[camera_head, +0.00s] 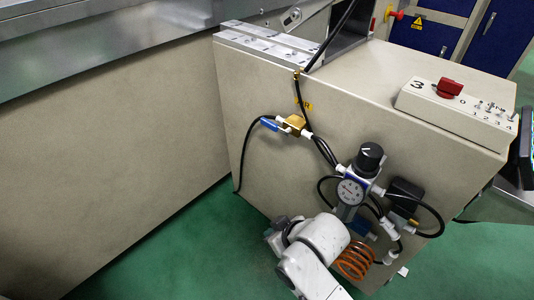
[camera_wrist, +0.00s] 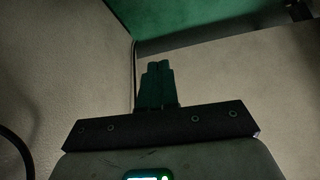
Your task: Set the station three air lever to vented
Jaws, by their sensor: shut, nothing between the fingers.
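The station panel is a beige cabinet (camera_head: 255,90) with a brass valve (camera_head: 293,122) on its front face. A blue lever (camera_head: 269,124) sticks out from the valve to the left, roughly along the black hose. Lettering beside the valve is too small to read. My gripper (camera_wrist: 158,66) shows in the wrist view with its dark fingers together and nothing between them. The lever does not show clearly in that view. In the head view my white arm is low, below the valve and in front of the cabinet; its fingertips cannot be made out there.
A regulator with a gauge (camera_head: 350,190) and black knob sits right of the valve, among looping black hoses. An orange coiled hose (camera_head: 356,259) hangs beside my arm. A box marked 3 (camera_head: 455,108) with a red knob stands on top. Green floor (camera_head: 170,250) is open at left.

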